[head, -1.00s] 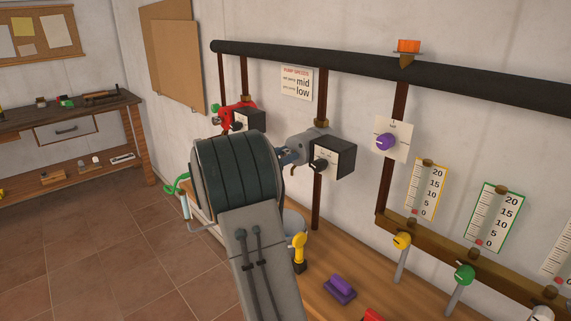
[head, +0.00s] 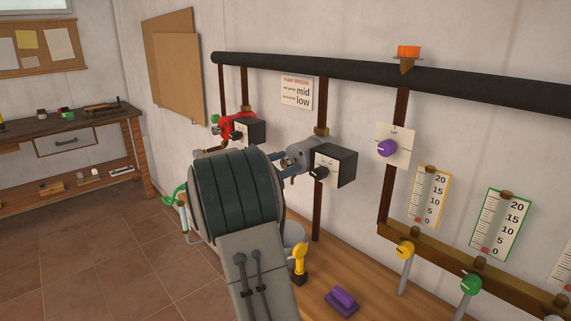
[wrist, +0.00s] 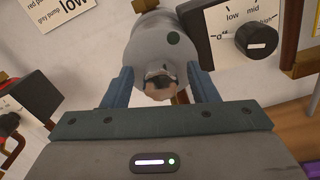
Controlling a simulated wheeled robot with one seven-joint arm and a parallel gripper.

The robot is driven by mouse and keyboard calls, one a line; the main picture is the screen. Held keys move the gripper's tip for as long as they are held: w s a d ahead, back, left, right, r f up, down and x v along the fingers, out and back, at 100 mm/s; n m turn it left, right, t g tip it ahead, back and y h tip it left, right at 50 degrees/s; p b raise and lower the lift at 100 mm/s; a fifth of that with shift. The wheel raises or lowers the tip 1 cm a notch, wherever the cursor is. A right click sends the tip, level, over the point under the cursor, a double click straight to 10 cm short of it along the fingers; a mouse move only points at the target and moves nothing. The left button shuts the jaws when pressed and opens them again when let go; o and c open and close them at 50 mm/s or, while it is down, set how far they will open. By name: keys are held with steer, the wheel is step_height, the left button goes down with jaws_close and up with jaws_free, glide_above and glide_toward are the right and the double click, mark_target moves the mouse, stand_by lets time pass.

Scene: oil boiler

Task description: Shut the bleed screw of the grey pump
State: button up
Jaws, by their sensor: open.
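The grey pump (head: 304,153) hangs on the brown pipe at the wall, with its black control box on its right. It also shows in the wrist view (wrist: 165,42). There its bleed screw (wrist: 158,86), a metal piece at the near end of the pump body, lies between my two blue fingers. My gripper (wrist: 159,88) is open, with a finger on each side of the screw and a visible gap to each. In the head view my gripper (head: 279,168) is at the pump's left end, and my arm hides part of the area below. I cannot tell the screw's turn.
The black control box (head: 335,165) with a knob is close to the right of the pump. The red pump (head: 238,128) is to the left. A yellow-handled valve (head: 300,257) and a purple object (head: 342,300) are on the wooden bench below. The speed sign (head: 297,92) hangs above.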

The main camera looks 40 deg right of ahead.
steer(key=s+a+b, duration=0.1)
steer(key=a, duration=1.2)
steer(key=shift+a+b, duration=0.4)
